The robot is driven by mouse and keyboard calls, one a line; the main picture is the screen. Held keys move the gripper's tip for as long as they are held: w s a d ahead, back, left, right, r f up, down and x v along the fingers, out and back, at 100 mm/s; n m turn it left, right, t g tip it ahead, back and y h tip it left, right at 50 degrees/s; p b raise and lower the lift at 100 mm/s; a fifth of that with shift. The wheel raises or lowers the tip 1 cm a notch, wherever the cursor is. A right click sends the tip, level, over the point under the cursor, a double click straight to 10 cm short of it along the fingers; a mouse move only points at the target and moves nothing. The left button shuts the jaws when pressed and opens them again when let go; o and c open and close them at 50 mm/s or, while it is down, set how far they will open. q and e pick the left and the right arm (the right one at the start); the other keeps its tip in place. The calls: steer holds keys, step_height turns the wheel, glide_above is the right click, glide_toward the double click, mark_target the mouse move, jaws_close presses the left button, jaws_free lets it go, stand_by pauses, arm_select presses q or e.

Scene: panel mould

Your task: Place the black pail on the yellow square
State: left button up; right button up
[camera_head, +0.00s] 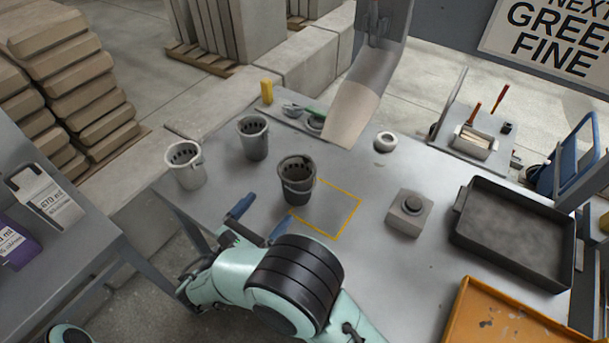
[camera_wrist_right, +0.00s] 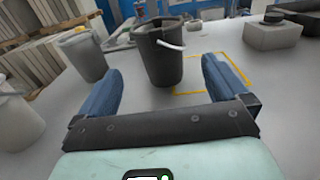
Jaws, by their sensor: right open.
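The black pail (camera_head: 297,183) stands upright on the grey table at the left edge of the yellow square (camera_head: 330,208). It hides part of the outline, and I cannot tell whether its base crosses the line. The rest of the square looks bare. My right gripper (camera_head: 260,219) is open and empty, low on the near side of the pail. In the right wrist view the pail (camera_wrist_right: 160,55) is beyond and between the blue fingers, apart from them, with its pale handle hanging to the right. My left gripper is out of view.
Two grey pails (camera_head: 186,166) (camera_head: 253,138) stand left of the black one. A grey block with a dark knob (camera_head: 409,212) is right of the square. A dark tray (camera_head: 513,232) and an orange tray (camera_head: 500,318) lie further right. A hanging chute (camera_head: 360,105) is above the back.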

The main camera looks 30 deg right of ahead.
mark_target(288, 187)
steer(key=b+x, duration=0.1)
steer(key=x, duration=0.6)
steer(key=shift+w+d, duration=0.2)
steer(key=shift+d, duration=0.15)
steer(key=b+x, duration=0.1)
steer(key=x, duration=0.1)
steer(key=b+x, duration=0.1)
steer(key=x, duration=0.2)
steer(key=shift+w+d+f, duration=0.1)
steer(key=shift+f, duration=0.1)
steer(key=c, duration=1)
